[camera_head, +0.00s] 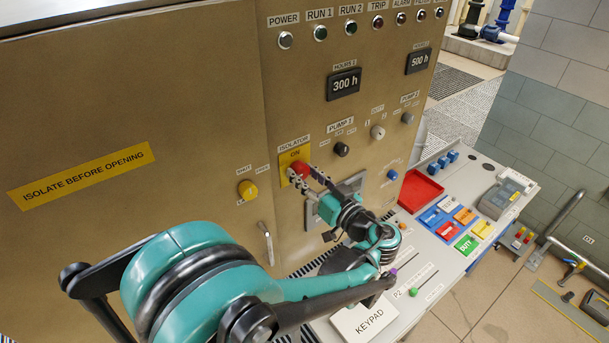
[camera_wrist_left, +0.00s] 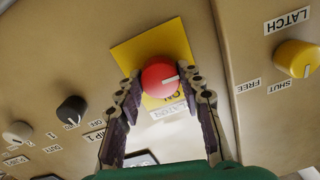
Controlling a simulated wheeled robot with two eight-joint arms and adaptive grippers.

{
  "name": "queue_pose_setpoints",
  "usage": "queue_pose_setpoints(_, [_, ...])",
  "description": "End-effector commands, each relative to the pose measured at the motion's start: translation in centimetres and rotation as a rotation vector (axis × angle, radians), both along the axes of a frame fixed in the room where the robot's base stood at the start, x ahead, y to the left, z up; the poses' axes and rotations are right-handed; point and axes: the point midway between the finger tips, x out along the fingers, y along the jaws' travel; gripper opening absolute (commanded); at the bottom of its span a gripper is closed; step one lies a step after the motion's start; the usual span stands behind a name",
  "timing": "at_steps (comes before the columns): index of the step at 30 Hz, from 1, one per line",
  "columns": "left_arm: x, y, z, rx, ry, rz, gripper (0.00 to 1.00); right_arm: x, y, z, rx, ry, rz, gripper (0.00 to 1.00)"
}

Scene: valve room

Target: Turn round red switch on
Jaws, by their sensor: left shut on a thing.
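The round red switch (camera_head: 301,170) sits on a yellow plate under the ISOLATOR label on the cabinet front. It shows larger in the left wrist view (camera_wrist_left: 160,79), with a white pointer mark on its face. My left gripper (camera_head: 298,174) is at the switch, its two fingers on either side of the knob. In the left wrist view the fingertips (camera_wrist_left: 162,82) flank the red knob and are shut on it. The yellow plate reads ON in the head view. My right gripper is not in view.
A yellow LATCH knob (camera_head: 247,190) is left of the switch, and a black PUMP 1 knob (camera_head: 341,149) is to its right. A cabinet handle (camera_head: 266,243) is below left. A desk panel with a red tray (camera_head: 420,191) and coloured blocks extends to the right.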

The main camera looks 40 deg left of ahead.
Motion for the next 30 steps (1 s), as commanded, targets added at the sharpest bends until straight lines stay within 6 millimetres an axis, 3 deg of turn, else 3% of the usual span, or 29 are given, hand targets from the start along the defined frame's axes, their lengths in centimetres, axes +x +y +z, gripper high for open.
queue_pose_setpoints(8, [0.0,0.0,-0.1,0.047,0.157,-0.001,0.08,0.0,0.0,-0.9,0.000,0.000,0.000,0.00])
queue_pose_setpoints(30, [0.0,0.0,-0.1,0.240,0.826,0.000,0.08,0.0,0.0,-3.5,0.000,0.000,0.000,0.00])
